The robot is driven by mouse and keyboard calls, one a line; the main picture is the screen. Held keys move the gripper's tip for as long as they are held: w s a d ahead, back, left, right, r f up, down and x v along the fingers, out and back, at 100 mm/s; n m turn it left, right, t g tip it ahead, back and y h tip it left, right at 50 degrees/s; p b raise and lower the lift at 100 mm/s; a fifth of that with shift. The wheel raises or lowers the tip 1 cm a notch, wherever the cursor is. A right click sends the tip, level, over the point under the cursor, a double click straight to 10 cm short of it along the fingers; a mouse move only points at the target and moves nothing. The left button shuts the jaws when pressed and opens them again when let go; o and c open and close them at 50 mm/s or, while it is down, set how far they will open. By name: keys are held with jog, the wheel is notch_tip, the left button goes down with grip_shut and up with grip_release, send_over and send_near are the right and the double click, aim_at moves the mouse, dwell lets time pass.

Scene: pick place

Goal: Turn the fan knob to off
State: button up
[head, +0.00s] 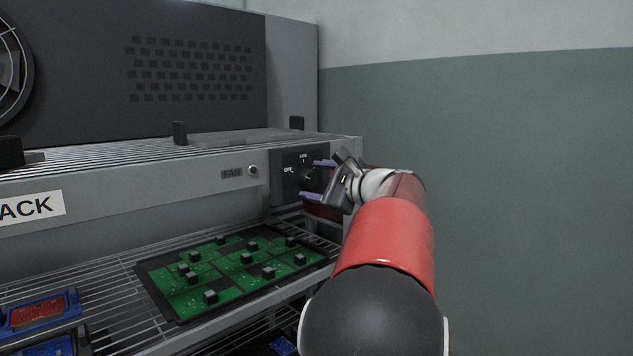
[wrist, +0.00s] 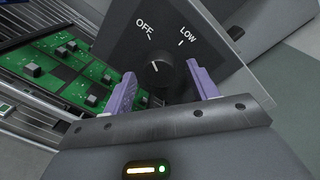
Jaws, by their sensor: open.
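The fan knob (head: 308,178) is a round black dial on a dark plate at the right end of the grey rack front. In the wrist view the knob (wrist: 158,74) shows a white pointer line, with OFF printed at its upper left and LOW at its upper right. My gripper (head: 318,179) is open, with one purple finger above and one below the knob in the head view. In the wrist view its fingers (wrist: 163,88) stand left and right of the knob. I cannot tell whether they touch it.
Below, a green circuit board (head: 215,292) with black parts lies on a wire shelf. A blue-framed red board (head: 40,311) lies further left. Right of the rack is bare wall.

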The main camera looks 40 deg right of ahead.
jog(key=s, duration=0.7)
jog(key=shift+s+d+r, duration=0.2)
jog(key=shift+s+r, duration=0.05)
jog(key=shift+s, duration=0.05)
jog(key=shift+a, duration=0.1)
jog(key=w+a+f+n+g+y+p, duration=0.1)
jog(key=a+f+n+g+y+p, duration=0.3)
jog(key=a, duration=0.7)
jog(key=a+f+n+g+p, duration=0.1)
jog(key=a+f+n+g, duration=0.3)
jog(key=a, duration=0.7)
jog(key=s+a+f+n+g+h+p, duration=0.1)
jog(key=s+a+f+n+h+p, duration=0.1)
jog(key=s+a+f+n, duration=0.2)
jog(key=s+a+f+n+g+h+p, duration=0.2)
jog(key=s+a+f+n, duration=0.3)
jog(key=s+a+n, duration=0.5)
jog(key=n, duration=0.3)
jog(key=shift+f+g+h+p, duration=0.25)
jog(key=shift+g+h+p, duration=0.05)
jog(key=shift+p, duration=0.1)
